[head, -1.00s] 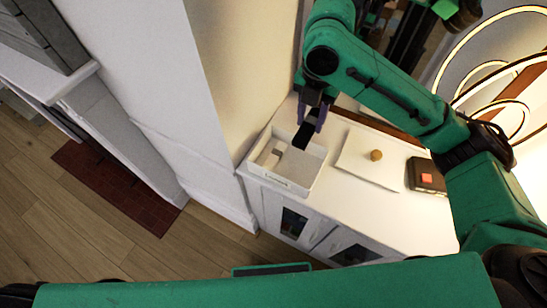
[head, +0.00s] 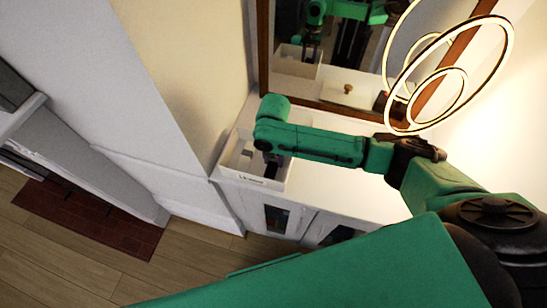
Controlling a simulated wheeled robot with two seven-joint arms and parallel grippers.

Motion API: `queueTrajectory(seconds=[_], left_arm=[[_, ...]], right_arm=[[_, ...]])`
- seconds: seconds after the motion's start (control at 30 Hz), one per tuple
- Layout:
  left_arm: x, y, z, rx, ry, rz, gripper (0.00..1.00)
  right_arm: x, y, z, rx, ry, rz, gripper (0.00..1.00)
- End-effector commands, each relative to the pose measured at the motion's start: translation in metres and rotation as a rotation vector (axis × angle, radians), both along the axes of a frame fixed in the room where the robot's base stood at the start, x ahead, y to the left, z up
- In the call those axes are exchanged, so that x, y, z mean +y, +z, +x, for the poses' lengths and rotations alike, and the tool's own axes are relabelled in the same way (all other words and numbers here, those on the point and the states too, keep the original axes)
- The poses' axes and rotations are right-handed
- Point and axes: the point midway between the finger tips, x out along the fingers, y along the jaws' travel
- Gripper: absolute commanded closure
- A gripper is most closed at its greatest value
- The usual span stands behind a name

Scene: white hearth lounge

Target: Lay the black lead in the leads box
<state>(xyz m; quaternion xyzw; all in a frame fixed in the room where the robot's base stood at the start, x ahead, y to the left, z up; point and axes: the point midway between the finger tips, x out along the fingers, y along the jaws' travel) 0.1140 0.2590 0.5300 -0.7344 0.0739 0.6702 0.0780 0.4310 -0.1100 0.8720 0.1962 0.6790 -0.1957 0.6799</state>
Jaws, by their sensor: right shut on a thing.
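My right gripper (head: 271,168) reaches down into the right part of the box, under my green wrist. It is shut on the black lead, which is mostly hidden by the gripper and the box's front wall. I cannot tell whether the lead touches the box floor. My left gripper is not in view.
The white cabinet top (head: 325,190) is partly hidden under my right arm. A wood-framed mirror (head: 348,72) behind it reflects my arm and the box. Glowing ring lights (head: 437,100) hang at the upper right. A cream wall (head: 190,50) rises close to the box's left.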

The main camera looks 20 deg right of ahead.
Motion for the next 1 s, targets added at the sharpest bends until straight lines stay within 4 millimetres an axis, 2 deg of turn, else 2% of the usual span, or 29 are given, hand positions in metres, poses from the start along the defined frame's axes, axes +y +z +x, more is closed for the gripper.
queueTrajectory(seconds=[0.3,0.33,0.4,0.77,0.87,1.0], left_arm=[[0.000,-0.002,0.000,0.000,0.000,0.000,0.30],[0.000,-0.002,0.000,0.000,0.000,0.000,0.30],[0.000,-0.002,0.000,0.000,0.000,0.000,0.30],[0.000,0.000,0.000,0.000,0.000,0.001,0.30],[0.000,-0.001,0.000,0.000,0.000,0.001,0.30],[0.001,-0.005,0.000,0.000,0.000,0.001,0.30]], right_arm=[[0.000,-0.007,0.000,0.001,0.000,-0.001,1.00],[0.000,-0.007,0.000,0.001,0.000,-0.001,0.56],[0.000,-0.006,0.000,0.001,0.000,-0.001,0.30],[0.000,-0.002,0.000,-0.001,0.000,0.001,0.30],[0.001,0.012,0.001,-0.002,0.000,0.002,0.30],[0.001,0.048,0.002,-0.005,0.001,0.003,0.30]])
